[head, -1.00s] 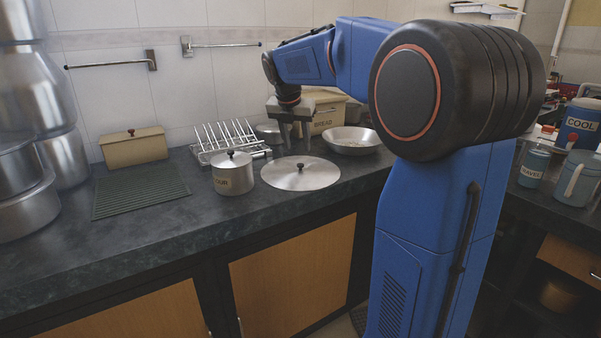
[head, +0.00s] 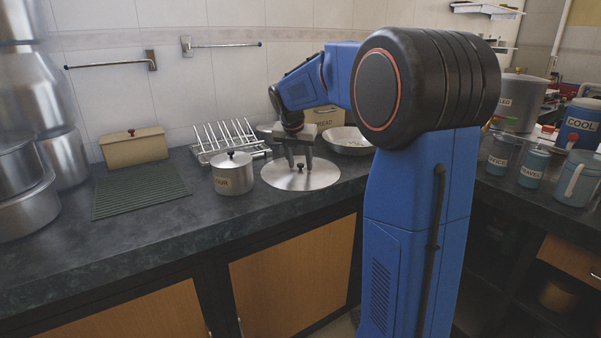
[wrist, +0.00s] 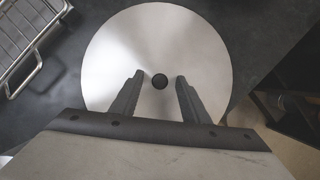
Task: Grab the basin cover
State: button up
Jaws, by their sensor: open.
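The basin cover (head: 322,178) is a flat round steel lid with a small black knob, lying on the dark counter near its front edge. In the wrist view the cover (wrist: 155,35) fills the upper middle, and its knob (wrist: 159,81) shows between the fingertips. My gripper (head: 300,166) is open above the cover, pointing down, with a finger on either side of the knob. In the wrist view my gripper (wrist: 157,77) shows both fingers apart and nothing held. I cannot tell the exact height of the fingertips above the cover.
A flour canister (head: 233,180) stands just left of the cover. A wire dish rack (head: 222,142) is behind it, and a steel basin (head: 350,146) and bread box (head: 322,115) are behind to the right. A ribbed mat (head: 140,190) lies at left.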

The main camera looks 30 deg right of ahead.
grip_shut()
jog(key=shift+r, duration=0.1)
